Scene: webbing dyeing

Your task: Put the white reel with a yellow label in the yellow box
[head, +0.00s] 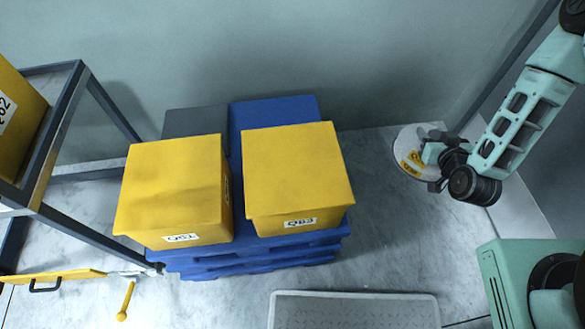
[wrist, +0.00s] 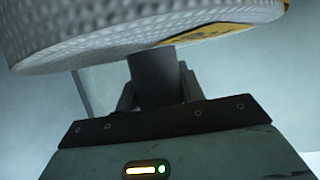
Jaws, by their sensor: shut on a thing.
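The white reel (head: 408,141) with a yellow label (head: 413,159) is at my gripper (head: 432,160), on the right of the head view. In the wrist view the reel's textured white underside (wrist: 90,40) fills the top, with part of the yellow label showing. My gripper (wrist: 155,85) is shut on the reel from below; its fingertips are partly hidden. Two yellow boxes stand side by side left of the reel: a left one (head: 175,190) and a right one (head: 297,175), each with a white tag. Their tops look flat and plain.
The boxes stand on a blue pallet (head: 270,262), with a blue box (head: 272,112) and a dark grey one (head: 195,122) behind. A rack (head: 85,225) at left holds another yellow box (head: 18,120). A grey mat (head: 355,310) lies in front. Floor between pallet and reel is clear.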

